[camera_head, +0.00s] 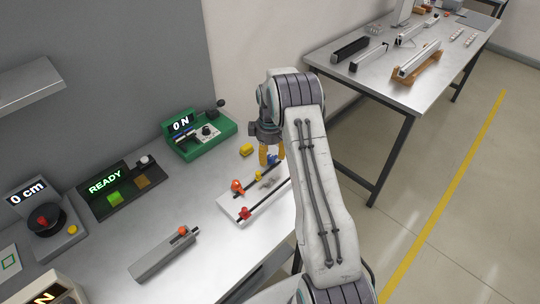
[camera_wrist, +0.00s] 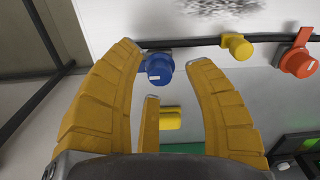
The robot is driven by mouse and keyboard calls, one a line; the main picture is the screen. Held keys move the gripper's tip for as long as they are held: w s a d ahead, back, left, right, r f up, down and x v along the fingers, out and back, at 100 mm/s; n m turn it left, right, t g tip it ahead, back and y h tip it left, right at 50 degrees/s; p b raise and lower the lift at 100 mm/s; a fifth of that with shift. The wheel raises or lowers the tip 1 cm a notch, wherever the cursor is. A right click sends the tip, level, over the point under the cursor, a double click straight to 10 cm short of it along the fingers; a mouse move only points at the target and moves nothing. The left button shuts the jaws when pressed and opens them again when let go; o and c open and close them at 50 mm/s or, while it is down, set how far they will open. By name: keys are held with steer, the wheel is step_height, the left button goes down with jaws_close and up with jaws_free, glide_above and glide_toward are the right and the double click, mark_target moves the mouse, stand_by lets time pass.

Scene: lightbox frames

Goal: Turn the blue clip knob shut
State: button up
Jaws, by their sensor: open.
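The blue clip knob (camera_head: 273,160) is at the far end of a dark rod above a white plate (camera_head: 232,208). In the wrist view the blue knob (camera_wrist: 159,67) has a small white mark and sits on the dark rod (camera_wrist: 205,41). My yellow-fingered gripper (camera_wrist: 165,60) is open around it, with the knob between the spread fingertips and nearer the left one. I cannot tell whether any finger touches it.
A yellow knob (camera_wrist: 236,46) and an orange-red clip knob (camera_wrist: 298,62) sit farther along the same rod. A red clip (camera_head: 244,213) is on the plate's near side.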

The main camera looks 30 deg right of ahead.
steer(key=shift+f, duration=0.6)
steer(key=shift+o, duration=0.3)
jaws_close()
